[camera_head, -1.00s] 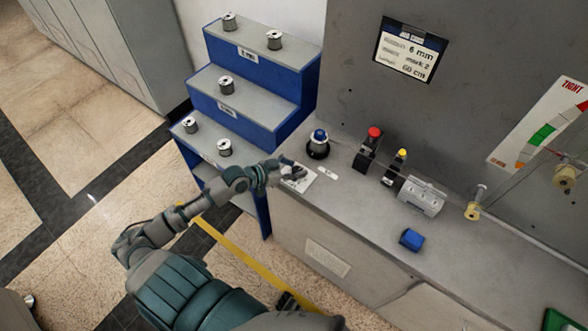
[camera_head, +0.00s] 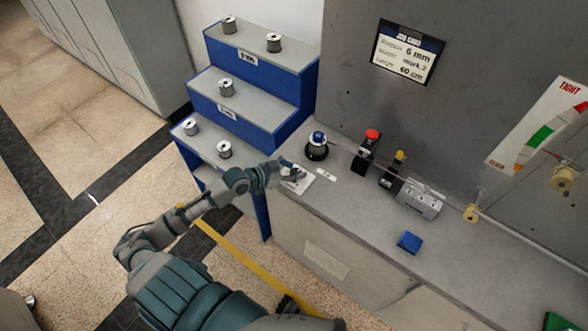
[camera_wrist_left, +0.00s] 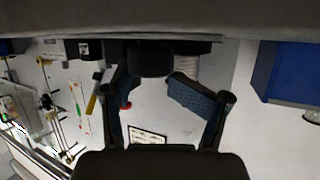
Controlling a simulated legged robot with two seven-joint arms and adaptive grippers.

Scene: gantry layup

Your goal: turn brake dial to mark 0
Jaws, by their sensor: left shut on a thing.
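The brake dial shows in the left wrist view as a dark round knob (camera_wrist_left: 150,60) between my fingertips. In the head view it is mostly hidden by my left gripper (camera_head: 287,171), over a white plate (camera_head: 298,184) at the counter's near-left end. My left gripper (camera_wrist_left: 155,85) is shut on the knob, with one blue-padded finger on each side. The dial's marks and pointer are too small or covered to read. My right gripper is not in view.
A blue-capped spool holder (camera_head: 316,150), a red button (camera_head: 372,134), a yellow-tipped lever (camera_head: 397,160) and a grey block (camera_head: 418,198) stand along the counter. A blue block (camera_head: 409,242) lies in front. Blue steps (camera_head: 283,125) with spools stand left. A card (camera_head: 408,52) reads mark 2.

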